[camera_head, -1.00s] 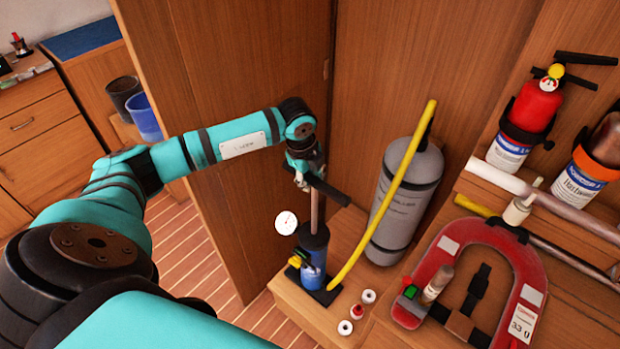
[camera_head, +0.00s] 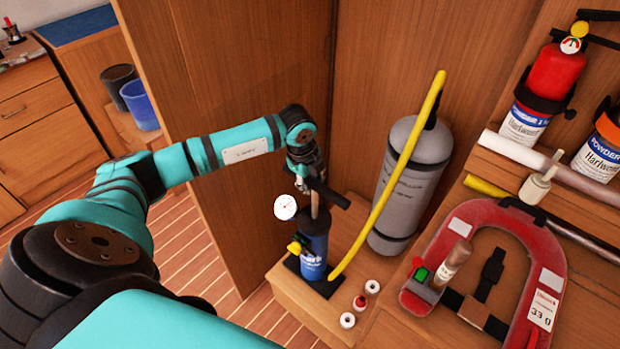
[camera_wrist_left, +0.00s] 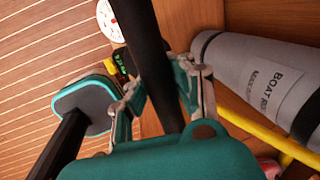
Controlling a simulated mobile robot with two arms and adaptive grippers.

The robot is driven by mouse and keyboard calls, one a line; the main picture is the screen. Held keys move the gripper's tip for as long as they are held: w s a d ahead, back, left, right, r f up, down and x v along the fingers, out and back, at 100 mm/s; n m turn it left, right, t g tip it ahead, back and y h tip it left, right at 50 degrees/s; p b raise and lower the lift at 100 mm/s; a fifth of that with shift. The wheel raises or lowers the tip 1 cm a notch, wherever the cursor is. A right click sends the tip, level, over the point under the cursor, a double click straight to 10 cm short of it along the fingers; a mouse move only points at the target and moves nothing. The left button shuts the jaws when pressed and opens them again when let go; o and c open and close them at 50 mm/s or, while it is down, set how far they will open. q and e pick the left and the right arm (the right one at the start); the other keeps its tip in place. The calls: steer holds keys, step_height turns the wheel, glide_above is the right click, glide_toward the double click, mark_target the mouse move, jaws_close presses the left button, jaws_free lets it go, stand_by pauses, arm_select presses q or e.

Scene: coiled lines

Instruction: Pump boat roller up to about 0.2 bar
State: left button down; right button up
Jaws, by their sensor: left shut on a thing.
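The grey boat roller (camera_head: 410,180) stands upright against the wooden wall. Its lettering shows in the left wrist view (camera_wrist_left: 265,85). A blue hand pump (camera_head: 313,255) stands on a black foot. A yellow hose (camera_head: 392,190) runs from the pump's base up to the roller's top. My left gripper (camera_head: 309,176) is shut on the pump's black handle (camera_head: 330,193), just above the pump body with a short length of rod (camera_head: 315,206) showing. The handle bar also crosses the left wrist view (camera_wrist_left: 148,50). A white gauge (camera_head: 285,207) sits beside the pump; its reading is too small to tell.
Several small rings and caps (camera_head: 347,320) lie right of the pump on the wooden ledge. A red horseshoe buoy (camera_head: 415,285), a fire extinguisher (camera_head: 553,80) and a white pole (camera_head: 540,160) are at the right. A wooden panel (camera_head: 235,130) stands behind my arm.

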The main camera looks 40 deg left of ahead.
mark_target(312, 212)
arm_select(q)
step_height(312, 212, down, 9)
steer(key=b, duration=0.4)
steer(key=shift+s+d, duration=0.1)
steer(key=shift+d, duration=0.05)
arm_select(e)
step_height(312, 212, down, 6)
steer(key=shift+w, duration=0.1)
arm_select(q)
steer(key=c, duration=1.4)
jaws_free()
steer(key=shift+s, duration=0.1)
steer(key=o, duration=0.3)
steer(key=shift+r, duration=0.25)
steer(key=shift+o, duration=0.2)
steer(key=shift+r, duration=0.1)
arm_select(e)
steer(key=shift+d, duration=0.1)
arm_select(q)
steer(key=shift+r, duration=0.4)
step_height(312, 212, up, 11)
steer(key=s, duration=0.2)
